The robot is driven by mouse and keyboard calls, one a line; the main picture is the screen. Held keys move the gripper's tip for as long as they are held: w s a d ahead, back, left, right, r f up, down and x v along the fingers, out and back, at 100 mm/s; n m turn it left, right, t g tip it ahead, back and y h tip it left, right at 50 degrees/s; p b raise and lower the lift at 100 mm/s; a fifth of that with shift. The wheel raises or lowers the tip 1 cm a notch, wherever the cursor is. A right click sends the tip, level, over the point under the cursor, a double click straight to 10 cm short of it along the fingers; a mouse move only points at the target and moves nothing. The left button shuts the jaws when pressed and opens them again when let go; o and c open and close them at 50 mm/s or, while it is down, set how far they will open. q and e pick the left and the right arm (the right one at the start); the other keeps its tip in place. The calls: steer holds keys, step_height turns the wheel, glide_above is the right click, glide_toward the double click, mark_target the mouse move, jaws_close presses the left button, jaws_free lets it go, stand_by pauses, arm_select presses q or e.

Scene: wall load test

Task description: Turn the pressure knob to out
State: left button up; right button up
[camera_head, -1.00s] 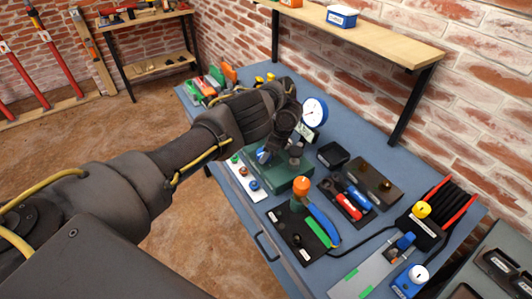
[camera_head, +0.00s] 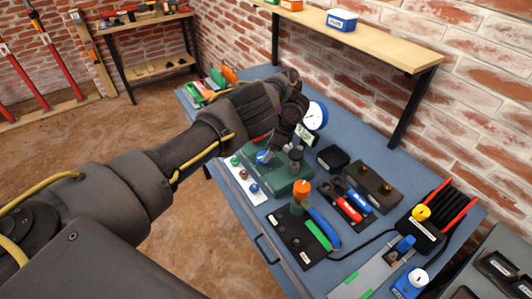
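A green box-shaped device (camera_head: 283,183) stands on the blue bench, with a white-faced round gauge (camera_head: 316,116) with a blue rim above it. A dark grey knob (camera_head: 296,156) stands up on top of the device, and a blue part (camera_head: 264,157) sits to its left. I cannot tell from the picture which is the pressure knob or read its setting. My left gripper (camera_head: 283,143) is above the device, in front of the gauge's left edge. Its fingers are dark and small, and contact with a knob cannot be made out. My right gripper is out of view.
A white strip with coloured knobs (camera_head: 241,176) lies along the device's front-left side. A black board with an orange-topped lever (camera_head: 300,240), pliers (camera_head: 345,203) and a cable reel (camera_head: 428,216) are to the right. A wooden shelf (camera_head: 370,38) hangs above the bench.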

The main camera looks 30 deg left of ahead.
arm_select(q)
steer(key=p+v, duration=0.2)
steer(key=v, duration=0.4)
steer(key=shift+r, duration=0.4)
